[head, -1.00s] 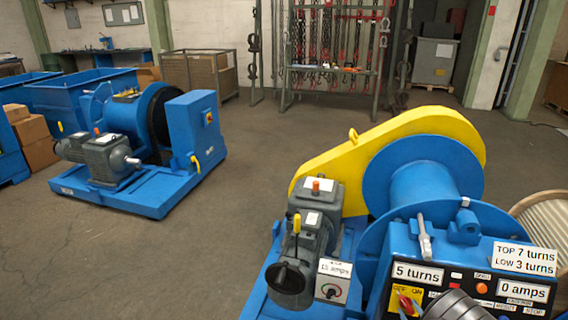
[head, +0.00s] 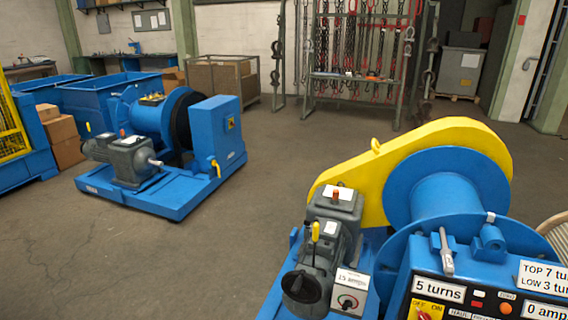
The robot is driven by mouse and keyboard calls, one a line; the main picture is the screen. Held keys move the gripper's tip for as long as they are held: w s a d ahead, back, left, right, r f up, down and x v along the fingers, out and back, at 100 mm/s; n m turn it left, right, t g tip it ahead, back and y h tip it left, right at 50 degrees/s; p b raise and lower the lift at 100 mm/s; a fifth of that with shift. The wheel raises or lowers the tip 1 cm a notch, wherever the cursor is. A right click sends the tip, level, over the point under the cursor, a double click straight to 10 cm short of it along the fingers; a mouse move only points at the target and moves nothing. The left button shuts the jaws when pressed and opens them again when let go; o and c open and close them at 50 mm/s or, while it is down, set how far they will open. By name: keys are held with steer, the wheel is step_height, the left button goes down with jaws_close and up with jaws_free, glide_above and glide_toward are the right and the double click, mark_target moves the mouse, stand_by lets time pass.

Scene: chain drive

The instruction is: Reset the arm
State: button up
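A blue winch with a yellow chain guard (head: 400,165) and a blue drum (head: 445,195) stands at the lower right in the head view. Its grey gearmotor (head: 325,235) has a yellow-handled lever (head: 315,230) and a small box marked 15 amps (head: 350,290). The black control panel (head: 490,295) reads 5 turns and has a yellow switch plate (head: 427,310). The signs at its right are cut off by the picture edge. My gripper is not in view.
A second blue winch unit (head: 170,145) stands on the floor at left. Blue bins (head: 125,95) and cardboard boxes (head: 62,138) are behind it. A chain rack (head: 355,60) stands at the back. The floor between the winches is clear.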

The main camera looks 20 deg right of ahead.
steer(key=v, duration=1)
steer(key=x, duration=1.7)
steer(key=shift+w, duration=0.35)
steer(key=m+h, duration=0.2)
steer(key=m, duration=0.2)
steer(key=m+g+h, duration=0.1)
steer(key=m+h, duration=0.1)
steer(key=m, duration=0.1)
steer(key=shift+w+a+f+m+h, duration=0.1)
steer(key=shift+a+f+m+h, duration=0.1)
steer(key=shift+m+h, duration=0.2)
